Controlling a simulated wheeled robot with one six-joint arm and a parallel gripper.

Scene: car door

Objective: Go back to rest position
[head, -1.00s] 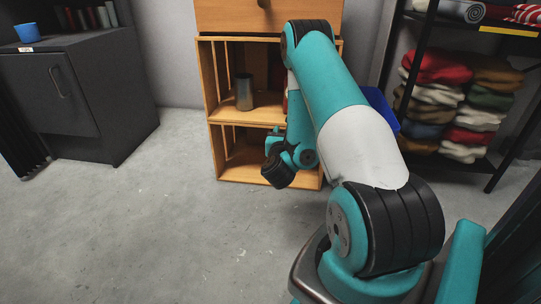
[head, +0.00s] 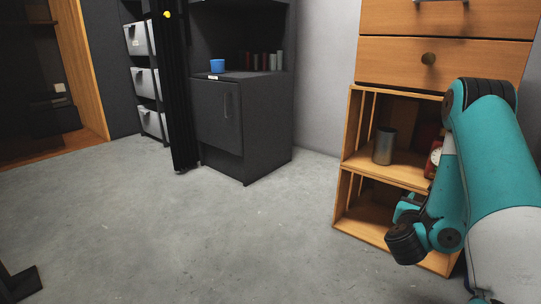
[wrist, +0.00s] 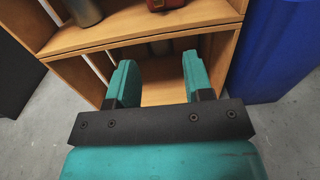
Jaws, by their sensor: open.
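My gripper (wrist: 158,82) shows in the wrist view with its two teal fingers spread apart and nothing between them. It points toward the lower compartment of the wooden shelf (wrist: 75,42). In the head view the arm is folded at the right, its lower end hanging in front of the wooden shelf (head: 349,165). The fingers are mostly hidden there behind the wrist.
A metal cylinder (head: 384,146) and a red clock (head: 434,160) stand on the shelf's upper level. A blue bin (wrist: 280,50) is right of the shelf. The floor at left is open.

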